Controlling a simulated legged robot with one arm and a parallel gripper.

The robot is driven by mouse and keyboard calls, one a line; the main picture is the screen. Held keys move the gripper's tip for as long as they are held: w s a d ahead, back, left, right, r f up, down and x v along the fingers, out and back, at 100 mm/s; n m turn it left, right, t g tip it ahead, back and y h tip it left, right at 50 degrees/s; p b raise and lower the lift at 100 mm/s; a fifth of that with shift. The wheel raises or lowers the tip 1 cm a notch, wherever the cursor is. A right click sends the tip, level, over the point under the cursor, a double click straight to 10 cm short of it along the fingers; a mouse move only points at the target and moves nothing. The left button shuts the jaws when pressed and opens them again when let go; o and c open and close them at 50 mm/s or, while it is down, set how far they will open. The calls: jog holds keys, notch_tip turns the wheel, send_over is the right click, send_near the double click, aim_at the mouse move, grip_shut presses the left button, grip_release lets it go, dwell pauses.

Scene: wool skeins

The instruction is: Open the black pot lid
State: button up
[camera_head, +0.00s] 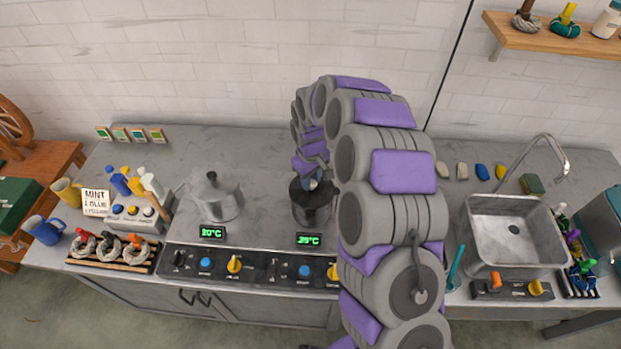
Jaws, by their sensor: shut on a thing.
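A black pot (311,213) stands on the worktop in the middle, behind a green temperature display. My gripper (313,184) is right at the top of this pot, shut on what seems to be its lid; the lid's outline is too small and covered to make out. I cannot tell whether the lid is seated or raised. My grey and purple arm hides the pot's right side and the worktop behind it.
A grey lidded pot (216,198) stands to the left. A control panel (254,270) with knobs runs along the front edge. A sink (513,232) with a tap lies to the right. The worktop between the two pots is clear.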

jog(key=shift+s, duration=0.1)
grip_shut()
jog(key=shift+w+d+m, duration=0.1)
jog(key=shift+w+m, duration=0.1)
jog(key=shift+m, duration=0.1)
jog(key=shift+w+d+m+p, duration=0.25)
jog(key=shift+w+m+p, duration=0.2)
jog(key=shift+w+m, duration=0.75)
jog(key=m, duration=0.1)
jog(key=w+d+m, duration=0.1)
jog(key=m, duration=0.1)
jog(key=shift+w+p, duration=0.2)
jog(key=shift+p, duration=0.15)
jog(key=w+m, duration=0.1)
jog(key=d+m, duration=0.1)
jog(key=shift+w+d+m+p, duration=0.1)
jog(key=shift+w+m+p, duration=0.2)
jog(key=shift+w+m, duration=0.1)
jog(key=w+d+m+p, duration=0.1)
jog(key=d+m, duration=0.8)
jog(key=m, duration=0.4)
jog(key=shift+w, duration=0.2)
jog(key=shift+d+m, duration=0.1)
jog(key=shift+m, duration=0.2)
